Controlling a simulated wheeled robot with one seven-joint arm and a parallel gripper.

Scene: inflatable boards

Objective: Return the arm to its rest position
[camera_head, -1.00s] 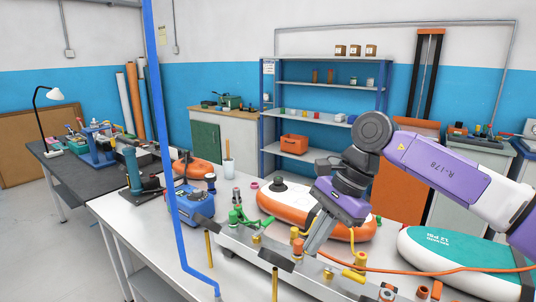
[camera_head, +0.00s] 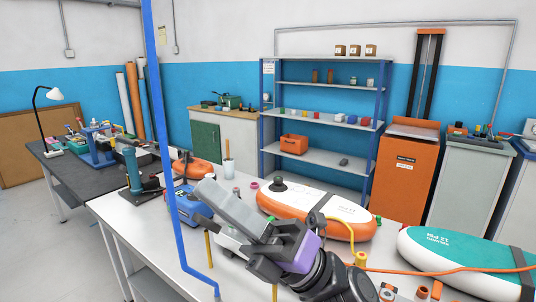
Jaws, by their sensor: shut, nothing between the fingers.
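My arm shows in the lower middle of the head view, folded low over the front of the workbench (camera_head: 128,225). Its purple and dark wrist (camera_head: 300,258) is near the bottom edge. My gripper (camera_head: 208,190) points up and to the left, toward the blue device (camera_head: 190,205) on the bench. Its grey fingers are together with nothing held. The arm hides the middle of the bench, including most of the fittings there. The rest of the arm is out of frame below.
An orange and white inflatable board (camera_head: 335,222) lies behind the wrist, and a teal and white one (camera_head: 455,250) lies to the right. A blue upright post (camera_head: 163,130) stands at left. An orange hose (camera_head: 440,270) crosses the bench at right. A shelf (camera_head: 330,88) stands behind.

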